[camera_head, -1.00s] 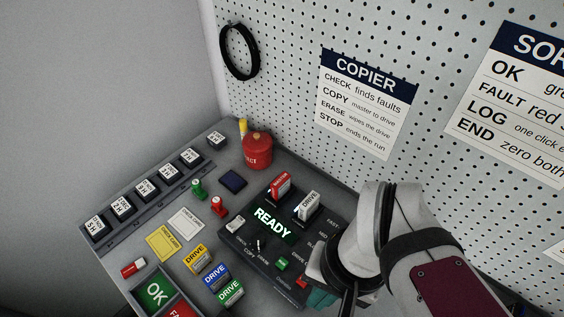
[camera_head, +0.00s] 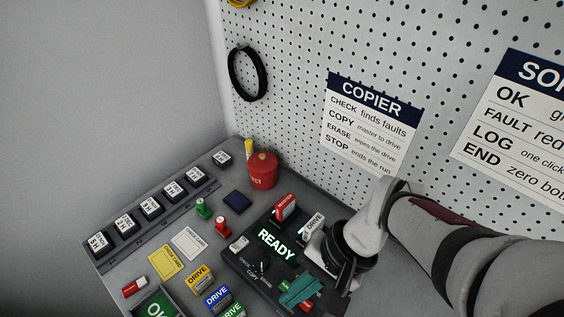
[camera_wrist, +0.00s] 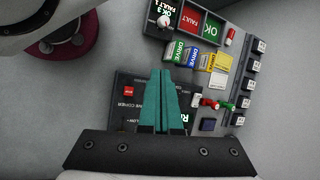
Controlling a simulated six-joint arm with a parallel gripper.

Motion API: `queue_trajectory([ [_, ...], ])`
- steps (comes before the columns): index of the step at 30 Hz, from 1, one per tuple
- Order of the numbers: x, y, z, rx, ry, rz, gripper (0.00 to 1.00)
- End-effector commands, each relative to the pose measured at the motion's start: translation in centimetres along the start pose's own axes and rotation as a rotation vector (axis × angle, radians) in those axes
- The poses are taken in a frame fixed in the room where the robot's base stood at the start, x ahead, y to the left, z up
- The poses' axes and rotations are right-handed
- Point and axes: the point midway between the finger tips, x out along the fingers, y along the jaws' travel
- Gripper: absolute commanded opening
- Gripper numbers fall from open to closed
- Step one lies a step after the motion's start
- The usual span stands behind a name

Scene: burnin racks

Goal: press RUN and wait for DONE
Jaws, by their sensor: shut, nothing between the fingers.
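The drive copier (camera_head: 233,262) is a dark box on the bench with a lit green READY display (camera_head: 276,244). A red MASTER drive (camera_head: 285,207) and a white DRIVE (camera_head: 313,224) stand upright at its back. My gripper (camera_head: 284,304) has teal fingers, shut and empty, over the copier's front right part. They hide the area where a green button showed earlier. A red button (camera_head: 306,306) shows beside the fingers. In the wrist view the fingers (camera_wrist: 164,72) lie over the copier (camera_wrist: 127,113), covering part of its display; contact cannot be told.
Yellow and blue drives (camera_head: 199,277) stand left of the copier, near the green OK tray (camera_head: 156,309). A red canister (camera_head: 262,172) stands behind. A rack of labelled white-topped blocks (camera_head: 150,206) runs along the left edge. The pegboard with a COPIER sign (camera_head: 371,118) rises behind.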

Motion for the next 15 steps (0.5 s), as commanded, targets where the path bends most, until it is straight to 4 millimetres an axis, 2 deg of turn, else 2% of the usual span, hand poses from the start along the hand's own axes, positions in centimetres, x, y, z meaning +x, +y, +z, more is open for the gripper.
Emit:
queue_trajectory([
  [3, 1.5, -1.7, -3.6, 0.102, -0.076, -0.161, 0.0],
  [7, 2.5, -2.4, -6.8, 0.174, -0.091, -0.279, 0.0],
  [10, 2.8, -2.5, -7.9, 0.199, -0.09, -0.317, 0.0],
  [15, 2.9, -2.6, -8.1, 0.203, -0.088, -0.326, 0.0],
])
